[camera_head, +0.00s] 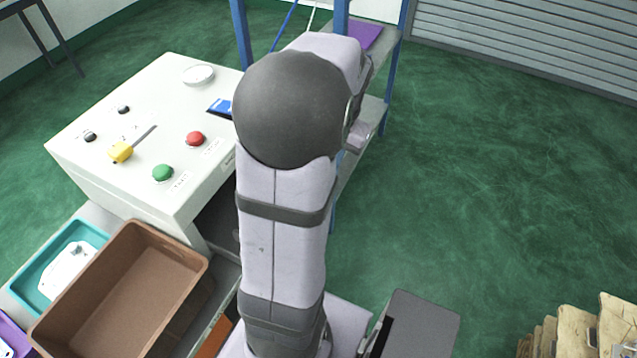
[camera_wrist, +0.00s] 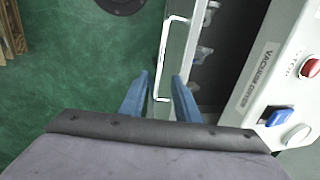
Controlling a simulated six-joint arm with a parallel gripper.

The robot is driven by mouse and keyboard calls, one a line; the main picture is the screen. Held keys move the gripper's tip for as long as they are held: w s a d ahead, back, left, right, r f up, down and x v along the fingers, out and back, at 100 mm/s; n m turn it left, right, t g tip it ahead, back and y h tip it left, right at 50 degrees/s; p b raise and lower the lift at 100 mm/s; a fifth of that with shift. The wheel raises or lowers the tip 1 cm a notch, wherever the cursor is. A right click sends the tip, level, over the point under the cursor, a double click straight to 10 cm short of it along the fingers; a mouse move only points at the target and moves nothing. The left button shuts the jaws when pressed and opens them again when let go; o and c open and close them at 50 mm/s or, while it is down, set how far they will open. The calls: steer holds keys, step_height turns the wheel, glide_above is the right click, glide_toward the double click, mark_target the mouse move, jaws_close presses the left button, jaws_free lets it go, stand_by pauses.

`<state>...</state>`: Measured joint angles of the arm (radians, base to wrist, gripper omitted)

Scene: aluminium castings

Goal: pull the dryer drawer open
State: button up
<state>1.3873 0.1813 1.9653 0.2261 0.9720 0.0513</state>
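The dryer is a white cabinet (camera_head: 130,190) with a sloping button panel, left of my arm in the head view. Its white side (camera_wrist: 250,85) shows at the right of the wrist view. The drawer (camera_wrist: 184,75) stands partly out from the cabinet, with several metal castings (camera_wrist: 203,54) showing inside. Its pale bar handle (camera_wrist: 163,55) runs along the drawer's left side. My gripper (camera_wrist: 162,78) has its two blue fingers apart, one on each side of the handle's near end. I cannot tell whether they touch it.
A brown bin (camera_head: 190,262) and a teal tray (camera_head: 28,290) stand at lower left. A blue-framed shelf (camera_head: 375,105) is behind my arm. Cardboard boxes (camera_head: 575,335) are at lower right. Green floor (camera_wrist: 85,85) left of the handle is clear.

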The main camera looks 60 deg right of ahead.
steer(key=shift+w+f+p, duration=0.2)
steer(key=shift+f+p, duration=0.1)
steer(key=shift+f, duration=0.85)
steer(key=shift+w+f+p, duration=0.25)
steer(key=shift+f, duration=0.95)
steer(key=shift+w+f+p, duration=0.2)
steer(key=shift+f+p, duration=0.1)
steer(key=shift+f, duration=0.85)
jaws_close()
